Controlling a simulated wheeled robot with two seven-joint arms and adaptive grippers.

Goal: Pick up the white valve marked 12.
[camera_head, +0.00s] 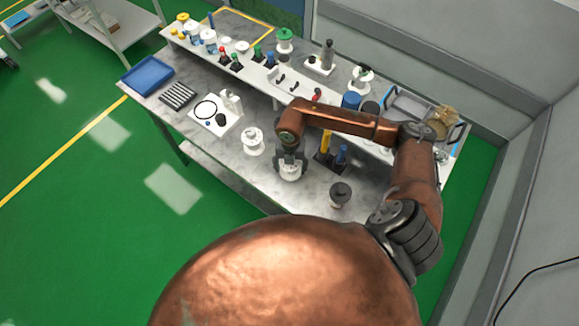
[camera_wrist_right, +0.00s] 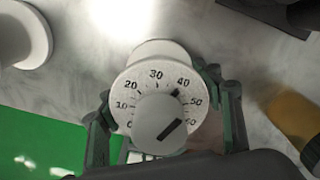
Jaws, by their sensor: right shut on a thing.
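A white round valve (camera_head: 290,172) with a dial face is held in my right gripper (camera_head: 290,156) over the front middle of the marble table. In the right wrist view, the two fingers stand on either side of the valve (camera_wrist_right: 157,108). Its dial has marks from 0 to 60 and a grey knob with a dark pointer. I see no 12 on it. I cannot tell whether its base touches the table. A second white spool-shaped valve (camera_head: 253,142) stands just left; it also shows in the wrist view (camera_wrist_right: 22,38). Its marking is not readable. My left gripper is not in view.
A dark grey knobbed part (camera_head: 341,193) stands to the right near the front edge. A dark holder with yellow and blue tools (camera_head: 325,148) is behind it. A white plate (camera_head: 216,117) and blue tray (camera_head: 146,75) lie left. A raised shelf of parts runs behind.

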